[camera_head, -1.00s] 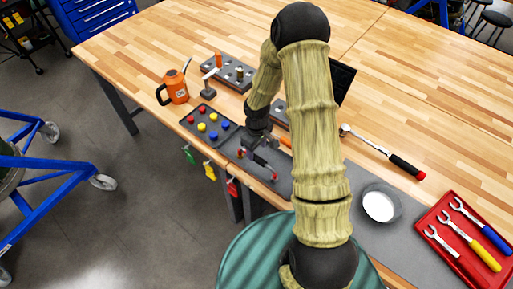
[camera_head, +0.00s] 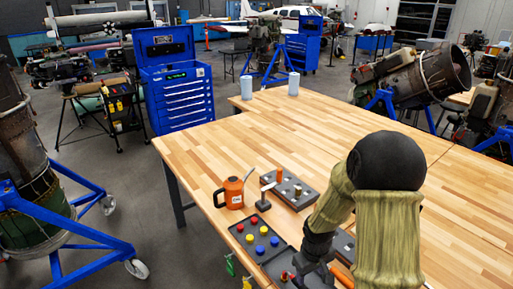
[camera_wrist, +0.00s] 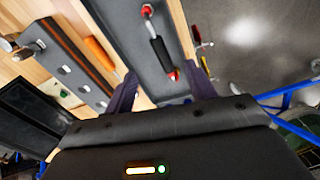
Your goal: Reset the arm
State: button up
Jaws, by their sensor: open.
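My arm (camera_head: 390,235) reaches over the near part of the wooden workbench (camera_head: 300,130), bent at a black elbow. My gripper (camera_wrist: 162,88) is open in the wrist view, with its two dark fingers apart and nothing between the tips. Beyond the fingers, a tool with a black handle and red ends (camera_wrist: 160,48) lies on a dark grey surface. In the head view the gripper is low in the picture, partly cut off by the bottom edge.
A tray of coloured knobs (camera_head: 258,240), an orange oil can (camera_head: 231,193) and a grey block with sockets (camera_head: 290,188) sit left of my arm. Two pale cylinders (camera_head: 293,83) stand at the bench's far corner. A blue tool cabinet (camera_head: 180,85) stands behind. The bench's middle is clear.

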jog(key=s+r+m+t+b, duration=0.2)
jog(key=s+r+m+b, duration=0.3)
jog(key=s, duration=0.6)
jog(key=shift+a+r, duration=0.4)
jog(key=shift+r, duration=0.5)
